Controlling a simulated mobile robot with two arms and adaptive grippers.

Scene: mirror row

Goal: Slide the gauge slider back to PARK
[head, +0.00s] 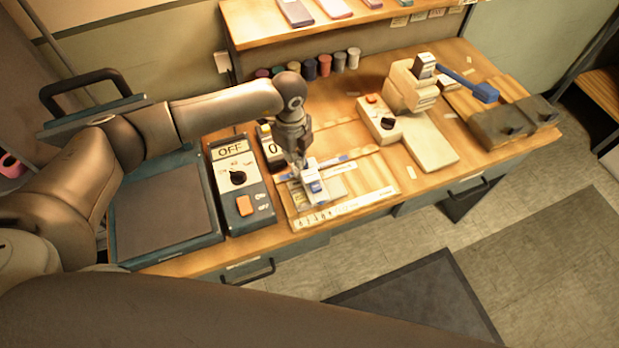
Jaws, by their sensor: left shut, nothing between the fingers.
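The gauge board (372,180) lies on the wooden bench, with a printed scale strip (345,208) along its front edge. A small white and blue block (314,188), which looks like the gauge slider, sits toward the board's left side. My left gripper (298,172) points down right beside this block, at its upper left. Its fingers are shut with nothing between them. I cannot tell whether the fingertips touch the block. The PARK mark is too small to read. My right gripper is out of view.
Left of the board stands a control box (240,192) marked OFF, with a black knob and an orange button. A teal case with an open lid (165,205) is farther left. A cream press-like device (410,90) stands at right. Several small jars (325,65) line the back.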

